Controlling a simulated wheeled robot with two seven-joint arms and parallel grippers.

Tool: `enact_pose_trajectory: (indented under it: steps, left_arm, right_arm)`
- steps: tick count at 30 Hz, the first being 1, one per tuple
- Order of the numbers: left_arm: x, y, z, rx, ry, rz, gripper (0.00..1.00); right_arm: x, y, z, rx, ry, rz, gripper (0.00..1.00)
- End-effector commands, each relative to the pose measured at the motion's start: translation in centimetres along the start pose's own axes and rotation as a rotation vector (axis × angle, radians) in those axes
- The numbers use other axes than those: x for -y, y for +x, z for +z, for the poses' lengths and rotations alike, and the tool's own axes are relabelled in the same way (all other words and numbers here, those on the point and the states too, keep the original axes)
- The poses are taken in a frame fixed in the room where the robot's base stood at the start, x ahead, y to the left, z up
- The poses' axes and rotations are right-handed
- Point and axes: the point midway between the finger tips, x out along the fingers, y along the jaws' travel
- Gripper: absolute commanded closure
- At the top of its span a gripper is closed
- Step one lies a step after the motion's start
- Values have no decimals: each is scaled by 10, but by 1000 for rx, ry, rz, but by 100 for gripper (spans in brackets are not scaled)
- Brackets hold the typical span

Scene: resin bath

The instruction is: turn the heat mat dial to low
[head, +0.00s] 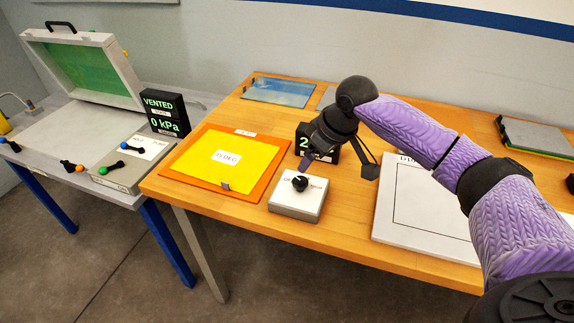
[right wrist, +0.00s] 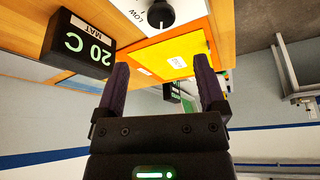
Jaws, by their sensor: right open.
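The heat mat dial is a black round knob (head: 300,183) on a white control box (head: 297,203) near the wooden table's front edge. The knob (right wrist: 153,12) also shows at the top of the right wrist view, with the printed word LOW beside it. My right gripper (head: 339,166) is open and empty, above and behind the box to the right, apart from the knob. My left gripper is not in view.
A black display (head: 303,142) stands behind the box, partly hidden by my right gripper; it reads 20 C in the right wrist view (right wrist: 80,46). A white framed board (head: 385,235) lies right of the box. A grey table at left holds an open-lidded chamber (head: 85,125) and a VENTED display (head: 165,112).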

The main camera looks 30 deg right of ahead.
Motion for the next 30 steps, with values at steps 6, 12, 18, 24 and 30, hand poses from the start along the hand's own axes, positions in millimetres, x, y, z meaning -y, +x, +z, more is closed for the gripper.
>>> enact_pose_trajectory:
  steps: [6, 12, 18, 24, 30]
  left_arm:
    - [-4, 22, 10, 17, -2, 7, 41]
    - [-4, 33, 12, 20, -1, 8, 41]
    - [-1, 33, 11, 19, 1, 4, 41]
    - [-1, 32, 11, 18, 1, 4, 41]
    - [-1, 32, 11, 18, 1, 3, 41]
  right_arm:
    - [1, 58, 3, 3, 1, -4, 10]
    - [1, 89, 2, 2, -1, -2, 10]
    - [1, 92, 0, 0, -1, 0, 10]
    - [1, 92, 1, 0, -1, 0, 29]
    - [1, 92, 1, 0, -1, -1, 72]
